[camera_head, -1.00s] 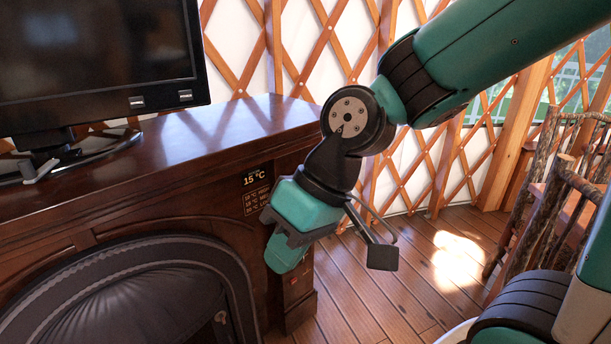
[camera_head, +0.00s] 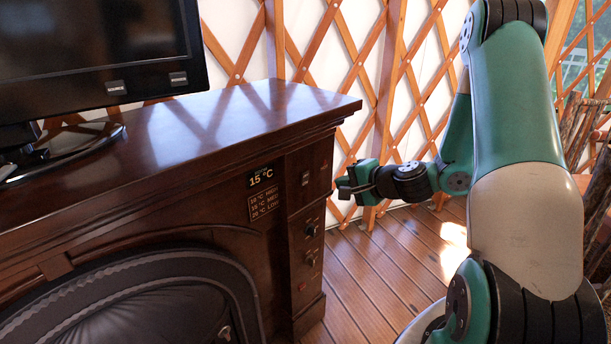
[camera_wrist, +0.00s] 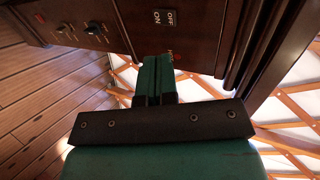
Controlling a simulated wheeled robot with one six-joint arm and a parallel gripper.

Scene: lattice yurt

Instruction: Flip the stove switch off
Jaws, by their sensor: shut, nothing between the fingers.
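The stove (camera_head: 160,215) is a dark brown mantel unit with an arched black front. Its switch (camera_head: 305,179) is a small dark piece high on the right-hand front panel. In the wrist view the switch (camera_wrist: 165,17) shows as a dark plate marked OFF and ON, at the top just beyond my fingertips; I cannot tell which way it is set. My gripper (camera_head: 343,188) is at the right of the stove, level with the switch and apart from it in the picture. In the wrist view my gripper (camera_wrist: 157,62) has its teal fingers together, with nothing between them.
Two knobs (camera_head: 312,230) (camera_head: 311,258) sit below the switch. A 15 °C display (camera_head: 261,178) is left of it. A monitor (camera_head: 90,50) stands on the mantel, whose edge overhangs the panel. Lattice wall (camera_head: 345,60) is behind; wooden floor (camera_head: 365,270) is clear at right.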

